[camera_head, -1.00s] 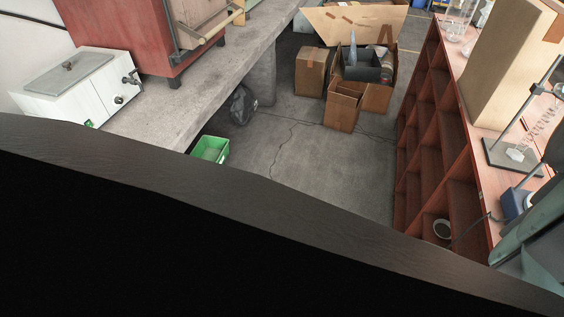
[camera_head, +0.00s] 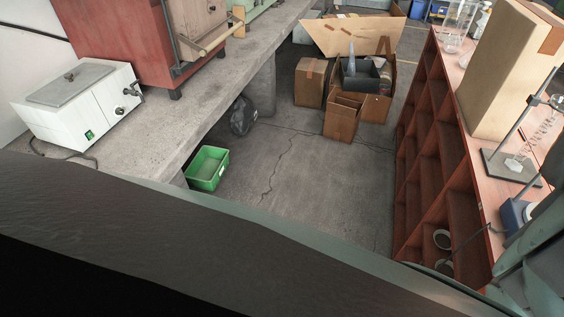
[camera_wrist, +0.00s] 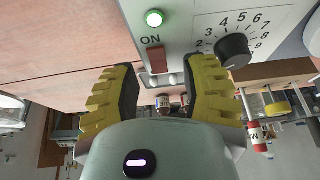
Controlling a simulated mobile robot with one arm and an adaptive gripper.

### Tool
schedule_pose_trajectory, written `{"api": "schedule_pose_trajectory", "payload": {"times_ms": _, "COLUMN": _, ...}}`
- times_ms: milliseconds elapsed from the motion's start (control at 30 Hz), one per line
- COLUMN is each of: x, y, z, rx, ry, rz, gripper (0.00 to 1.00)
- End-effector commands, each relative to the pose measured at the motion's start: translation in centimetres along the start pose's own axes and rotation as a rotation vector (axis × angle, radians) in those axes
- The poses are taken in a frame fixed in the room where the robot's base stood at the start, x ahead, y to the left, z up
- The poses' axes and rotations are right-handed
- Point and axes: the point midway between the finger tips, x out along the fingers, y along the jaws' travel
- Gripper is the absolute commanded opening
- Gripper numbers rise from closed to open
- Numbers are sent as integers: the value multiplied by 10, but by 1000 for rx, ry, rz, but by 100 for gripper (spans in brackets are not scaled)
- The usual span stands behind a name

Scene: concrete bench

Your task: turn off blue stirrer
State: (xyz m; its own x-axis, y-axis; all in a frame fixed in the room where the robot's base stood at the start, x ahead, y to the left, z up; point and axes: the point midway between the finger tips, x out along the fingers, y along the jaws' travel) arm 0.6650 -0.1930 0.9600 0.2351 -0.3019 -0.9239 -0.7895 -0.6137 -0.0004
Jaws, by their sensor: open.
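In the wrist view, a pale control panel (camera_wrist: 192,22) shows a lit green lamp (camera_wrist: 154,18), a brownish-red switch (camera_wrist: 157,60) under the word ON, and a black numbered dial (camera_wrist: 233,50). My gripper (camera_wrist: 162,78) is open, its yellow ridged fingers on either side of the switch in the picture. Nothing is between the fingers. I cannot tell whether they touch the panel. In the head view, a blue stirrer (camera_head: 514,216) with a whitish top sits on the red shelf unit at the right, partly hidden by my arm. My gripper is not visible there.
A retort stand (camera_head: 510,165) with a glass coil and a tall cardboard box (camera_head: 500,75) stand on the shelf unit (camera_head: 465,150). A white water bath (camera_head: 80,105) is on the concrete bench at left. A green bin (camera_head: 207,168) and cardboard boxes are on the floor.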

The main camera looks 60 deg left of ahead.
Motion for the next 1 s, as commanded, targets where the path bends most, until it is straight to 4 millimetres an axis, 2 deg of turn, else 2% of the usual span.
{"api": "schedule_pose_trajectory", "payload": {"times_ms": 267, "x": 0, "y": -2, "z": 1, "rx": -4, "ry": 0, "rz": -2, "gripper": 45}}
{"api": "schedule_pose_trajectory", "payload": {"times_ms": 300, "x": 0, "y": -2, "z": 1, "rx": -4, "ry": 0, "rz": -2, "gripper": 48}}
{"api": "schedule_pose_trajectory", "payload": {"times_ms": 767, "x": 0, "y": -1, "z": 1, "rx": -4, "ry": 0, "rz": -1, "gripper": 1}}
{"api": "schedule_pose_trajectory", "payload": {"times_ms": 1000, "x": 0, "y": -1, "z": 1, "rx": -3, "ry": 0, "rz": -2, "gripper": 0}}
